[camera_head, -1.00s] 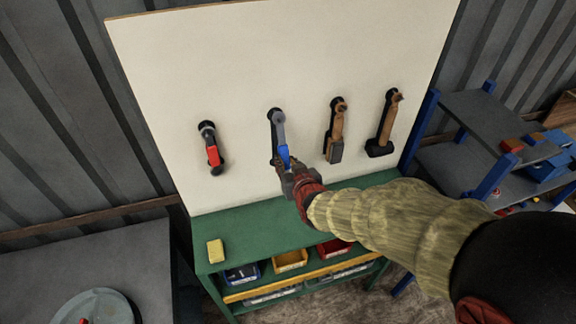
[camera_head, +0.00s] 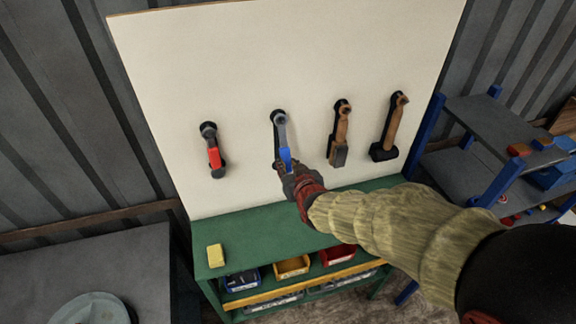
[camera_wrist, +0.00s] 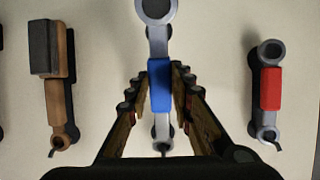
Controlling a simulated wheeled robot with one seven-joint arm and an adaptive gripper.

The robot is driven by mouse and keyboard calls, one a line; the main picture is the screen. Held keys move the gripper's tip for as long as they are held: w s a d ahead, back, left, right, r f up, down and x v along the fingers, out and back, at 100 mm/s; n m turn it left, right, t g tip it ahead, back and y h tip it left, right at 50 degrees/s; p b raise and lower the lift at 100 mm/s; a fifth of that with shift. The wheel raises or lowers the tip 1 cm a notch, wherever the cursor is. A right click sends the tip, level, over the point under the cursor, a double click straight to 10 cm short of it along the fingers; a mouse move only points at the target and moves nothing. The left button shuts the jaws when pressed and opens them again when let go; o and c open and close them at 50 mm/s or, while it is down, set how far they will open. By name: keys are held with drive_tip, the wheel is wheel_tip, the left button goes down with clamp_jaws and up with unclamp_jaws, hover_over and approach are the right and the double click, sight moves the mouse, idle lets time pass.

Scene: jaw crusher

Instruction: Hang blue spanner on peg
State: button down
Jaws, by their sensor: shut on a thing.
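The blue spanner (camera_head: 285,153), grey metal with a blue grip, stands roughly upright before the pale board (camera_head: 240,60). My gripper (camera_head: 283,166) is shut on it around its lower part. In the wrist view the blue spanner (camera_wrist: 160,86) lies between the two fingers (camera_wrist: 160,75); its larger ring is cut by the top edge. In the head view the upper ring lies over a dark tool outline at the peg spot (camera_head: 278,114). I cannot tell whether the peg passes through the ring.
Below is a green bench (camera_head: 260,232) with a yellow block (camera_head: 216,256) and coloured bins (camera_head: 292,266). A blue-framed shelf (camera_head: 490,130) stands at the right.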

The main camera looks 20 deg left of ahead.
drive_tip(key=c, duration=1.5)
unclamp_jaws()
drive_tip(key=v, duration=1.2)
drive_tip(key=shift+d, duration=0.1)
